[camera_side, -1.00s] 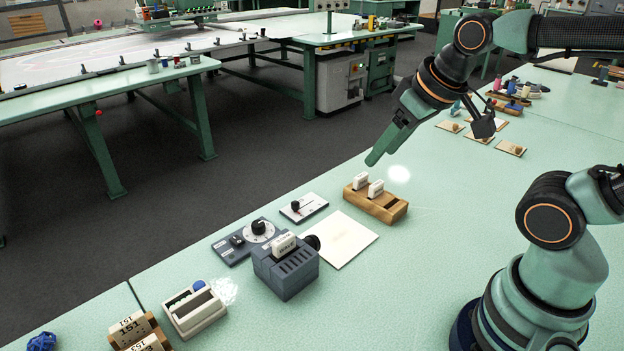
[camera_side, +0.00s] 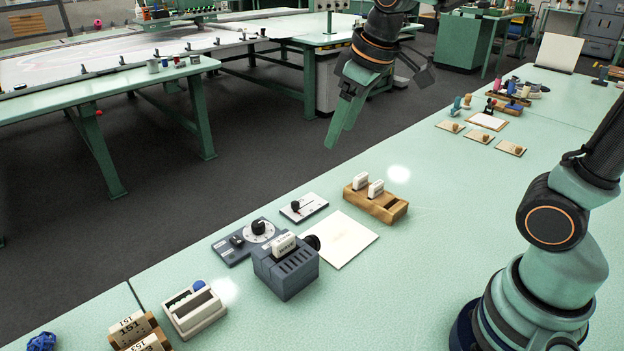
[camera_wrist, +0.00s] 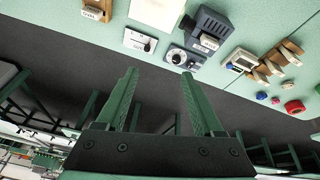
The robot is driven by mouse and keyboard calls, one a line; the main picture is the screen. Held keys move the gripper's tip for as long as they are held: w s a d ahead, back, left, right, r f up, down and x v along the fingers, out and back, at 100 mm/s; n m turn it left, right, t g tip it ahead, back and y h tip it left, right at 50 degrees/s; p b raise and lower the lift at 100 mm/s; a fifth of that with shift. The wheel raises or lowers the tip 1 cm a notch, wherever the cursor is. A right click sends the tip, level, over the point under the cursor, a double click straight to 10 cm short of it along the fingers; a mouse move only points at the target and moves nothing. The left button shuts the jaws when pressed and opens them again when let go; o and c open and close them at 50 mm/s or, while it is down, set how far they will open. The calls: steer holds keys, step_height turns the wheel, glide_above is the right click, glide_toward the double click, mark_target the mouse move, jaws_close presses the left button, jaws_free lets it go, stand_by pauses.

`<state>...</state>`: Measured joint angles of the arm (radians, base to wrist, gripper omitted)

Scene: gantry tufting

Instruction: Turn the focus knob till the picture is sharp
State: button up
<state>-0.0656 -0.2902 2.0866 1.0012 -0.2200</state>
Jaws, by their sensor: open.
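A grey-blue projector box (camera_side: 286,268) with a white slide (camera_side: 283,243) in its top stands on the green bench. Its black round lens (camera_side: 311,242) faces a pale sheet (camera_side: 345,240) with only a faint, unclear picture. Behind the box lies a grey control plate (camera_side: 234,250) with a black knob (camera_side: 258,227) on a round white dial; it also shows in the wrist view (camera_wrist: 177,59). I cannot read any label on the knob. My gripper (camera_side: 340,138) is open and empty, in the air beyond the bench's far edge, apart from the knob.
A white plate with a black lever (camera_side: 304,207) lies beside the control plate. A wooden rack (camera_side: 375,204) holds white slides. A white box with a blue button (camera_side: 194,309) and wooden racks (camera_side: 142,332) stand at the front left.

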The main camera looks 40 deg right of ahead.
steer(key=w+a+f+n+g, duration=0.1)
steer(key=w+a+f+n, duration=0.1)
steer(key=w, duration=0.3)
steer(key=w+a+f+n+g, duration=0.1)
steer(key=w+a+f+n, duration=0.15)
steer(key=w, duration=0.25)
steer(key=n+g, duration=0.2)
steer(key=n, duration=0.1)
glide_above(258, 224)
step_height(258, 224, down, 9)
step_height(258, 224, down, 12)
steer(key=shift+w+d+r, duration=0.1)
steer(key=shift+r, duration=0.05)
jaws_close()
